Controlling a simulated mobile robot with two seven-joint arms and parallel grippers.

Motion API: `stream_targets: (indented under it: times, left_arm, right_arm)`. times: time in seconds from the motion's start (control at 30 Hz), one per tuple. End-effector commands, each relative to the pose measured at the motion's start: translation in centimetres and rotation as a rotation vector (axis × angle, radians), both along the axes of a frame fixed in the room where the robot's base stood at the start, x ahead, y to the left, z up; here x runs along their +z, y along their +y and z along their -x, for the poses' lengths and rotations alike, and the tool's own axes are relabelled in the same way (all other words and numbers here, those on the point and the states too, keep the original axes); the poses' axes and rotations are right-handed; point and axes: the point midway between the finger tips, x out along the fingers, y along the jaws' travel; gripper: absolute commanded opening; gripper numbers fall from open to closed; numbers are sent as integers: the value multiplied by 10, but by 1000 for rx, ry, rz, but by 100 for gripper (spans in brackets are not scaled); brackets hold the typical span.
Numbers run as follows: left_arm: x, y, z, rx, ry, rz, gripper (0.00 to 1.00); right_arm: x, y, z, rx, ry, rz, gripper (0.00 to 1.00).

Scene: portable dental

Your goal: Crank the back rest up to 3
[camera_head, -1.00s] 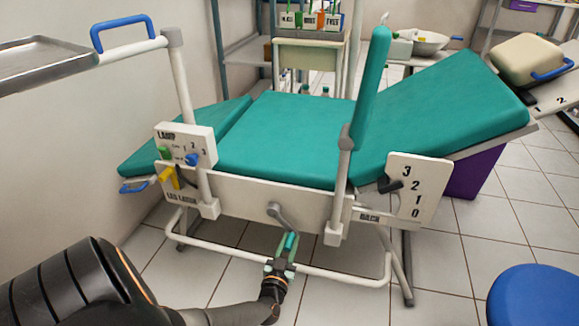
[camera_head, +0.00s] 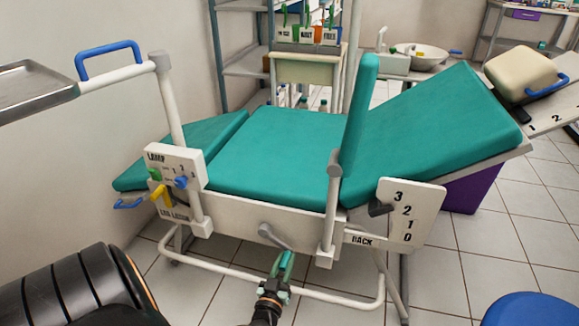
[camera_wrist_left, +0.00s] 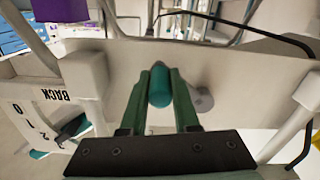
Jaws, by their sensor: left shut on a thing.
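The dental chair has a teal back rest (camera_head: 435,130), tilted up toward the right. A white BACK scale plate (camera_head: 428,212) marked 3, 2, 1, 0 is on its near side. A dark pointer (camera_head: 380,208) lies beside the upper numbers, near 3 and 2; its exact reading is unclear. The grey crank arm (camera_head: 272,236) on the side panel slants down to the right. My left gripper (camera_head: 283,265) is shut on the teal crank handle (camera_wrist_left: 160,86), which sits between its green fingers in the left wrist view. My right gripper is not in view.
A LAMP and LEG control box (camera_head: 172,170) with coloured knobs is left of the crank. A white lower rail (camera_head: 340,299) runs beside my gripper. An upright teal armrest (camera_head: 358,115) rises near the plate. A blue stool (camera_head: 525,310) stands at lower right.

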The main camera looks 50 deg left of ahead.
Motion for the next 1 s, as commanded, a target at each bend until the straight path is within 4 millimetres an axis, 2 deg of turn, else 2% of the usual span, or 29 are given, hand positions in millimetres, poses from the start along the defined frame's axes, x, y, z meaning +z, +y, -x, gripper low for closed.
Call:
stream_targets:
  times: [0.03,0.1,0.6,1.0]
  left_arm:
    - [7,-3,1,0,-20,43,0]
    - [12,-6,1,1,-53,96,0]
    - [46,-15,-6,-1,-251,433,0]
    - [56,-16,-6,-3,-258,440,0]
  right_arm:
    - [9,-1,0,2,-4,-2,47]
    - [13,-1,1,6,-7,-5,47]
    - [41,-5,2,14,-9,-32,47]
    - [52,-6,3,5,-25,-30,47]
